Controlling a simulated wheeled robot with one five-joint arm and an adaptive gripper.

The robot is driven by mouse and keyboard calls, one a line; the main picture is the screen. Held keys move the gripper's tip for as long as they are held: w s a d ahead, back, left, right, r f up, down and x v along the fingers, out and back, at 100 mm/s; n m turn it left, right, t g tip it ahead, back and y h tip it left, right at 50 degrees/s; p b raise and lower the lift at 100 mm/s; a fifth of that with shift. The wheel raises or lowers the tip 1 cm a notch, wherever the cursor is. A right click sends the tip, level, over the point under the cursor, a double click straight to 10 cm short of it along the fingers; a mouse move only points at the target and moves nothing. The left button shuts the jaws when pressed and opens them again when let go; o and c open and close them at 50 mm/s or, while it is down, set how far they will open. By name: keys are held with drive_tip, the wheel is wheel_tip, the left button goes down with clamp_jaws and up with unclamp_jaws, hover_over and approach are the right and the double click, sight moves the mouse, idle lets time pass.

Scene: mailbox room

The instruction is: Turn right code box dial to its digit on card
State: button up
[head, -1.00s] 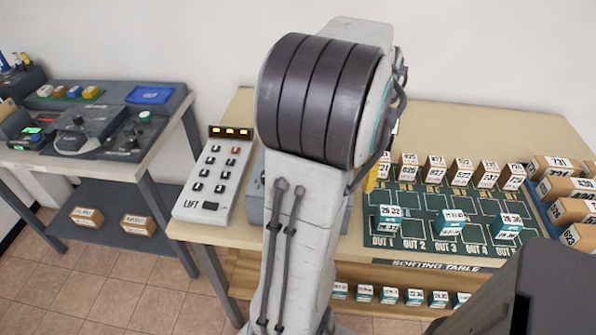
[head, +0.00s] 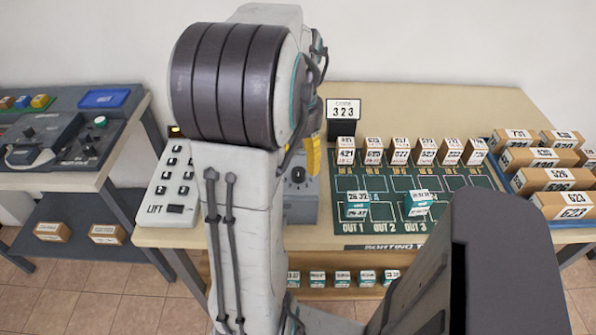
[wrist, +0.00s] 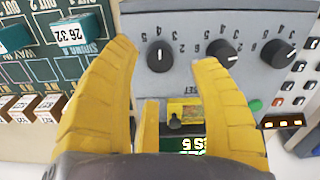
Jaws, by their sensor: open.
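The grey code box (head: 300,210) stands on the table, mostly hidden behind my arm in the head view. The wrist view shows its face upside down, with three black dials in a row. The box's right dial (wrist: 160,56) is leftmost there, its white mark about vertical; its digits are too small to read surely. The middle dial (wrist: 223,52) and left dial (wrist: 278,52) sit beside it. The card (head: 343,110) reads CODE 323. My gripper (wrist: 165,52) is open, its yellow fingertips either side of the right dial in the picture; I cannot tell whether they touch it.
The sorting board (head: 375,215) with small boxes lies right of the code box. The lift panel (head: 172,190) stands left. Larger parcels (head: 545,180) fill the far right. The code box carries a yellow latch (wrist: 184,110), a green button (wrist: 254,104) and a lit display (wrist: 192,145).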

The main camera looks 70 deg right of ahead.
sight(299, 171)
drive_tip(key=shift+f, duration=2.25)
clamp_jaws()
